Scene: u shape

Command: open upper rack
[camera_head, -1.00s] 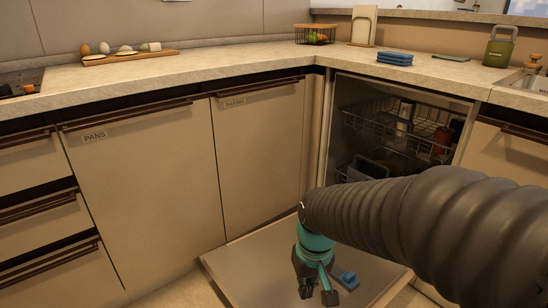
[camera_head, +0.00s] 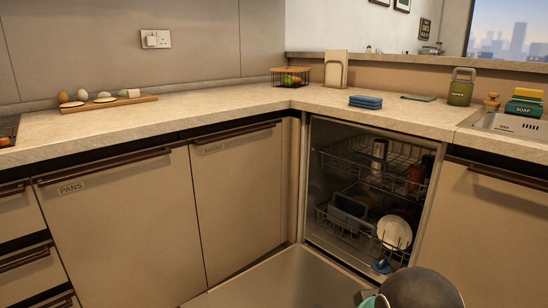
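The dishwasher stands open in the corner under the counter. Its upper rack (camera_head: 340,162) is a wire basket inside the cavity, holding a grey cup-like item (camera_head: 379,154) and a reddish-brown item (camera_head: 415,176). The lower rack (camera_head: 345,229) is below it, with a white plate (camera_head: 394,232) and a dark grey container (camera_head: 349,209). The lowered door (camera_head: 275,280) lies flat in front. My dark arm end and a teal wrist part show at the bottom edge, below and in front of the racks. My gripper's fingers are cut off or hidden there.
A small blue item (camera_head: 382,266) is at the front of the lower rack. The counter (camera_head: 230,106) above holds a blue folded cloth (camera_head: 365,102), a fruit basket (camera_head: 291,77) and a green canister (camera_head: 461,88). Closed cabinets flank the dishwasher. Space above the door is mostly clear.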

